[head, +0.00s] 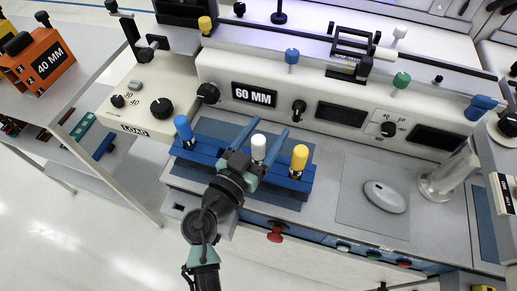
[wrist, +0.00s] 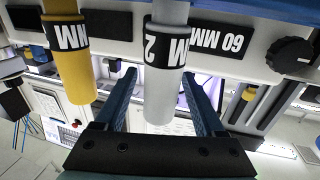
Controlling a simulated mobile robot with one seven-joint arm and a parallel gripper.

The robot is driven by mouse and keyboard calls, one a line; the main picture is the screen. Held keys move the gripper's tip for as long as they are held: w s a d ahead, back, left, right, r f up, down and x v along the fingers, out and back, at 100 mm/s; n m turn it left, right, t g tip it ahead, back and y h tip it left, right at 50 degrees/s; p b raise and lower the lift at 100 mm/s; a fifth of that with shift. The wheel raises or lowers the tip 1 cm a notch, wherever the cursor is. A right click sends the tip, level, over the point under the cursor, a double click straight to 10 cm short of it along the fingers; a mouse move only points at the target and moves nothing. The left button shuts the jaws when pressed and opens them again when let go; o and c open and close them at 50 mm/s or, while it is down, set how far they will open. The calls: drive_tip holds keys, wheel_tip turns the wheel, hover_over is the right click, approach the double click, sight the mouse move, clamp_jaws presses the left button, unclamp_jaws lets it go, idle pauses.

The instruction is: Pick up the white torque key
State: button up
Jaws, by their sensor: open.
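The white torque key (head: 258,146) stands upright in the blue rack (head: 218,159), between a blue key (head: 184,129) on the left and a yellow key (head: 299,158) on the right. My gripper (head: 264,136) is open at the white key, with one finger on each side of it. In the wrist view the white key (wrist: 161,95) lies between my two blue fingers (wrist: 165,100), with a dark label band near its holder. I see a gap beside it, and cannot tell if either finger touches it. The yellow key (wrist: 72,70) is outside the fingers, on the left in this view.
Behind the rack is the bonder's white panel with a 60 MM label (head: 254,95), knobs and dark displays. A grey mouse (head: 385,197) lies on a grey mat to the right. An orange 40 MM box (head: 37,66) stands on the left table.

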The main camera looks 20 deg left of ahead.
clamp_jaws()
idle(0.3)
drive_tip(key=shift+r, duration=0.1)
wheel_tip(320, 180, up, 10)
drive_tip(key=shift+p, duration=0.45)
drive_tip(key=c, duration=0.7)
unclamp_jaws()
drive_tip(key=shift+c, duration=0.2)
clamp_jaws()
